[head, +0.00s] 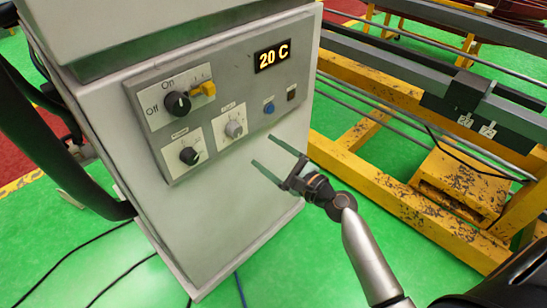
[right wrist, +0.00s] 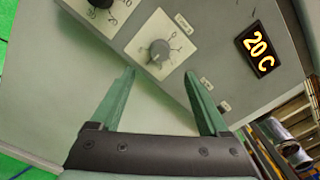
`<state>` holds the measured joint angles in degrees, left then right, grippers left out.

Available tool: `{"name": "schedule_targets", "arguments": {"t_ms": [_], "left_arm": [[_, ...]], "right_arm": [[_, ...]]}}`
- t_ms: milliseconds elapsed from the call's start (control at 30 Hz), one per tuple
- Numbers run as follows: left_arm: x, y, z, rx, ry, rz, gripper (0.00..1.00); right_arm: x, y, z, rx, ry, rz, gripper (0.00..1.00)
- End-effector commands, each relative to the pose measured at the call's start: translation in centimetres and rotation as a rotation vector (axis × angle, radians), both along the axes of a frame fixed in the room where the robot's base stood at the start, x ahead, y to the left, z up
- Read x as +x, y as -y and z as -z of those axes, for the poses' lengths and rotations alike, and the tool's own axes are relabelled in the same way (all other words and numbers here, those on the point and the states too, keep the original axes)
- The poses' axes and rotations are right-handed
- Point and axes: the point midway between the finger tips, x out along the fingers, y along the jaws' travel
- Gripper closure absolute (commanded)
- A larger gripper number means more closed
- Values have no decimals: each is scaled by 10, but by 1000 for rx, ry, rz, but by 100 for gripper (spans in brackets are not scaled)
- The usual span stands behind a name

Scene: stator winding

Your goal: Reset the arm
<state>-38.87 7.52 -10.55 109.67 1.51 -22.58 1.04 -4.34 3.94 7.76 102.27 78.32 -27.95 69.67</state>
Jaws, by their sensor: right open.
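My right gripper (head: 262,150) is open and empty. It points at the front of a grey control cabinet (head: 215,235), below and to the right of the lower middle knob (head: 234,129). In the right wrist view, the two green fingers (right wrist: 160,72) are spread, with the grey knob (right wrist: 159,50) just beyond the gap between them. Whether the fingertips touch the panel (head: 222,95) is hard to tell. My left gripper is not in view.
The panel carries a black On/Off knob (head: 178,104), a yellow switch (head: 203,92), another black knob (head: 189,155), a blue button (head: 269,108) and a display (head: 272,56) reading 20 C. A yellow-framed machine (head: 385,190) stands at right. Dark cables (head: 120,278) cross the green floor.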

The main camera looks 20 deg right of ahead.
Motion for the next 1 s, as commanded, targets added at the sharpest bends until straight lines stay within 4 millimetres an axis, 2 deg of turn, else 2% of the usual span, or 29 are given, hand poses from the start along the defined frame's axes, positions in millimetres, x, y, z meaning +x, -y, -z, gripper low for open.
{"name": "schedule_targets", "arguments": {"t_ms": [200, 733, 867, 967, 1000], "left_arm": [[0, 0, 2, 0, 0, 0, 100], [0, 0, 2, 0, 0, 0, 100], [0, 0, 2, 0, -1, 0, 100], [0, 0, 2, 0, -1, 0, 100], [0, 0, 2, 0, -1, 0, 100]], "right_arm": [[-14, 5, 0, 0, 0, 0, 21], [-16, 5, 2, -11, -2, -1, 21], [-27, -2, 27, -171, -20, -10, 21], [-49, -12, 67, -459, -40, -47, 21], [-61, -16, 85, -602, -43, -74, 21]]}}
